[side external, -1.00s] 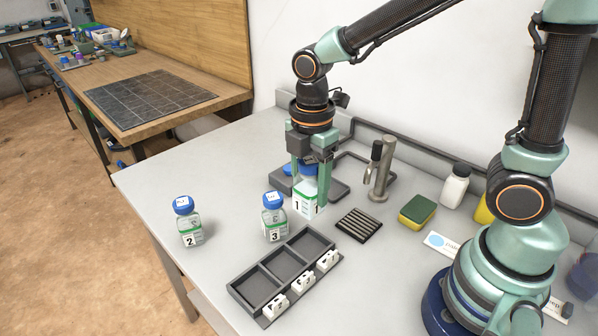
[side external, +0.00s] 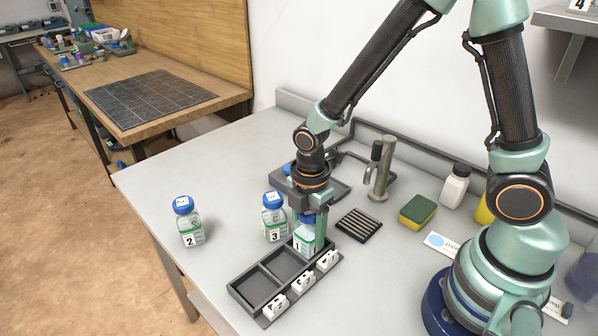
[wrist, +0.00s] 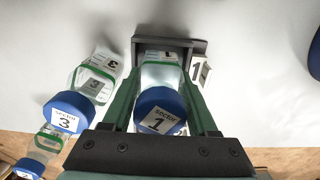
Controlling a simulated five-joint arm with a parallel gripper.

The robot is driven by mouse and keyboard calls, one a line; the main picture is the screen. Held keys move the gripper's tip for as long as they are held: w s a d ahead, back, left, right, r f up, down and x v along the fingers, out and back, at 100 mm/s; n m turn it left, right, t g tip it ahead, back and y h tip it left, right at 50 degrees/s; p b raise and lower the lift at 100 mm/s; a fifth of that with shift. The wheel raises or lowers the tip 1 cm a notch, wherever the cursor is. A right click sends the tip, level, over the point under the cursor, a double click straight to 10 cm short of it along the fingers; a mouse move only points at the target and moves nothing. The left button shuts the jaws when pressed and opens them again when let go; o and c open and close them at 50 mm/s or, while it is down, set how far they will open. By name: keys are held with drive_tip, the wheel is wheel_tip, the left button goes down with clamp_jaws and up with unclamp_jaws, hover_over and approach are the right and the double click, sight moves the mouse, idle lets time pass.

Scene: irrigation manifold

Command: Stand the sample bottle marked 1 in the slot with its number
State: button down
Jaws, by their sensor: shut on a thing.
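My gripper (side external: 309,236) is shut on the sample bottle marked 1 (side external: 300,246). The bottle is clear with a green-banded label and a blue cap, and looks upright. It is at the far slot of the dark three-slot rack (side external: 246,304); I cannot tell whether its base touches the slot floor. In the wrist view, the cap reading "sector 1" (wrist: 161,112) lies between my fingers, and a white tag with 1 (wrist: 201,71) stands beside the slot. Bottle 3 (side external: 274,221) stands close behind the rack, left of my gripper. Bottle 2 (side external: 188,226) stands farther left.
The rack's other two slots look empty. A ribbed dark pad (side external: 359,224), a metal tap (side external: 380,170), a yellow-green sponge (side external: 417,211) and a white bottle (side external: 455,187) are to the right.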

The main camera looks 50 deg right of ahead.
drive_tip(key=shift+c, duration=0.9)
unclamp_jaws()
drive_tip(key=shift+f, duration=0.1)
wheel_tip(320, 180, up, 11)
drive_tip(key=shift+r, duration=0.2)
drive_tip(key=shift+d+r, duration=0.15)
drive_tip(key=shift+r, duration=0.45)
drive_tip(key=s+d+r+m+t, duration=0.3)
drive_tip(key=d+r+m+t, duration=0.2)
drive_tip(key=m, duration=1.3)
drive_tip(key=shift+s+d+r+t, duration=0.3)
drive_tip(key=shift+d+r, duration=1.3)
drive_tip(key=shift+r, duration=0.35)
